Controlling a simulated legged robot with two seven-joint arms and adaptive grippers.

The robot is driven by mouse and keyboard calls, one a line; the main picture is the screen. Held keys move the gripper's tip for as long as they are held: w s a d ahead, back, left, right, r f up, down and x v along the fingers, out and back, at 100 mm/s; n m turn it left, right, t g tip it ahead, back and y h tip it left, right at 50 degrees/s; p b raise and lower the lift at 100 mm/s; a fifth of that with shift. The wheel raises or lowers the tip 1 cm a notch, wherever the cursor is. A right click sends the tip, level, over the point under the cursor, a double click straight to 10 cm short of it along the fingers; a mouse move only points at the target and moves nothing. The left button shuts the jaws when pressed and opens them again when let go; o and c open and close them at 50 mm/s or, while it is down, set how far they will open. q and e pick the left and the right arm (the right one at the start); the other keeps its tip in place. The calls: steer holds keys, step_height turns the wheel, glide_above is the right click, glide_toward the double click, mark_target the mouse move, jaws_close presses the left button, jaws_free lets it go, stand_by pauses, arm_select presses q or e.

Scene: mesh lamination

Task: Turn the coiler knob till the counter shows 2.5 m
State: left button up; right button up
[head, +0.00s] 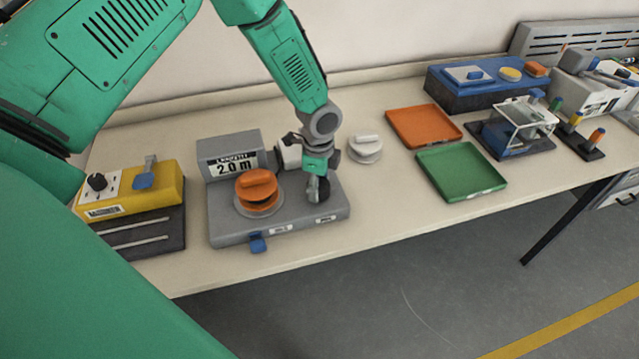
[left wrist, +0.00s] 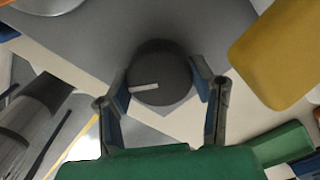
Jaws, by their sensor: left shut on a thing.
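The grey coiler (head: 225,228) stands on the table, and its counter (head: 234,167) reads 2.0 m. An orange spool (head: 257,187) sits on the coiler's left part. The dark coiler knob (head: 318,193) is at its right part, partly hidden by my left gripper (head: 318,176). In the left wrist view the round knob (left wrist: 163,62) is between the two fingers of the left gripper (left wrist: 160,84), which is shut on it. The knob's white mark (left wrist: 144,87) points left in that view. My right gripper is not in view.
A yellow box (head: 160,184) with a black dial stands left of the coiler. A white spool (head: 365,150), an orange tray (head: 459,138) and a green tray (head: 503,185) lie to the right. A blue lever (head: 257,243) sticks out at the coiler's front.

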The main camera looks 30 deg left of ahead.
arm_select(q)
steer(key=shift+w+r, duration=0.15)
steer(key=shift+w, duration=0.1)
stand_by(0.3)
steer(key=o, duration=1.2)
steer(key=shift+c, duration=0.2)
steer(key=shift+s+a, duration=0.1)
steer(key=shift+r, duration=0.35)
step_height(320, 180, up, 11)
